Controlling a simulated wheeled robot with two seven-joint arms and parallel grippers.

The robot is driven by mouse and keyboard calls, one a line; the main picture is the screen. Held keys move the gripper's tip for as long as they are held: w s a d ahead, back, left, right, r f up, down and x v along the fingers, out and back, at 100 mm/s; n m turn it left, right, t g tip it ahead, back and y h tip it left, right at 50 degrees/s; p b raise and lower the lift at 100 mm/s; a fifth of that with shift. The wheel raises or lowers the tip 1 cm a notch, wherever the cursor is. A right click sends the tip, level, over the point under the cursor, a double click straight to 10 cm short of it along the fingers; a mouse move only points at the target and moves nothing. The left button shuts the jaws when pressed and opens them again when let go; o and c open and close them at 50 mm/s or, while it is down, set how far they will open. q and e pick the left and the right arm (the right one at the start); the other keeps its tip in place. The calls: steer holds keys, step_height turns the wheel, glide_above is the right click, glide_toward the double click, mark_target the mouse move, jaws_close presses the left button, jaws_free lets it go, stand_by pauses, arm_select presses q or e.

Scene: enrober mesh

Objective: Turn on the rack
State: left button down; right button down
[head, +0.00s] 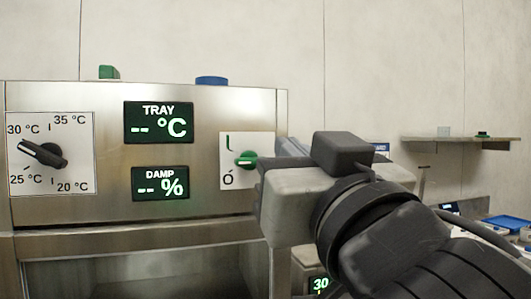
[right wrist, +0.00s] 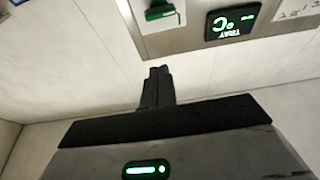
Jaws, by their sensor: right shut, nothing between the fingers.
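The rack (head: 60,218) is a steel cabinet with a control panel on its upper front. A small green rotary switch (head: 247,160) sits on a white plate at the panel's right, with an I mark above and an O mark below left. Its pale tip seems to point left and slightly down, nearer the O. The switch also shows at the top of the right wrist view (right wrist: 160,11). My right gripper (head: 288,147) is just right of the switch plate, shut and empty. Its closed fingers (right wrist: 157,72) are apart from the switch in the wrist view. My left gripper is out of view.
The tray display (head: 158,122) and damp display (head: 160,184) show dashes. A black temperature dial (head: 42,154) is at the panel's left. Green (head: 109,72) and blue (head: 212,80) items sit on the rack's top. A wall shelf (head: 455,143) is at the right.

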mark_target(251, 161)
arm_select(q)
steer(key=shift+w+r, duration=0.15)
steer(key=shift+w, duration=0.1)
arm_select(e)
steer(key=shift+r, duration=0.1)
